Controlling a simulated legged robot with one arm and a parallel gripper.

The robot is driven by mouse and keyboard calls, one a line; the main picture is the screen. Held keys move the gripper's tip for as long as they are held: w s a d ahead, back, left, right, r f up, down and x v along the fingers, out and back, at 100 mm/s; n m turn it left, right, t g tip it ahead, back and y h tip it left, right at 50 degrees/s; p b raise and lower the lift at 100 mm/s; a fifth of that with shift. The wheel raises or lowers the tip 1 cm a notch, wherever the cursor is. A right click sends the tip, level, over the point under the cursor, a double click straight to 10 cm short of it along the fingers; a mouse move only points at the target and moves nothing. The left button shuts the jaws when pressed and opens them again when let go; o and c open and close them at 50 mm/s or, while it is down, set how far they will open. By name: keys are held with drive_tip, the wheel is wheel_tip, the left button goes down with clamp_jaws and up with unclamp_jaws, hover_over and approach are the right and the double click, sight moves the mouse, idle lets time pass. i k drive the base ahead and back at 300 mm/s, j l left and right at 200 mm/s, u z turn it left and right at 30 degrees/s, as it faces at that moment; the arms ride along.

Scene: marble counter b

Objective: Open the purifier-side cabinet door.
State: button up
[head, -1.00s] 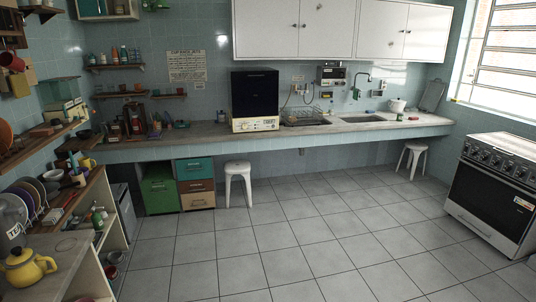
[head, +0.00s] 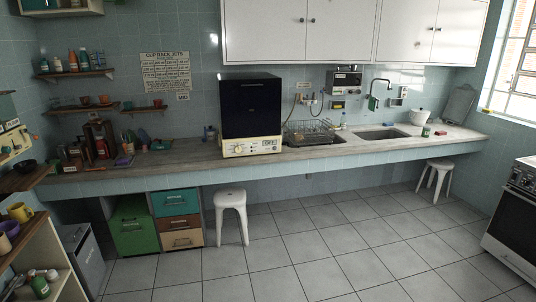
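White wall cabinets hang above the counter. All the cabinet doors in view look shut. A boxy wall-mounted device (head: 343,80), perhaps the purifier, is under the cabinets near where the left one ends. My gripper is not in view.
The marble counter (head: 200,160) runs below, with a dark appliance (head: 251,115), a dish rack (head: 309,132) and a sink (head: 382,134). White stools (head: 230,205) and (head: 437,172) stand under its edge. A stove (head: 515,220) is at right. The tiled floor between is clear.

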sight(336, 29)
drive_tip(key=i, duration=2.5)
drive_tip(key=i+j+z, duration=0.1)
drive_tip(key=i, duration=1.1)
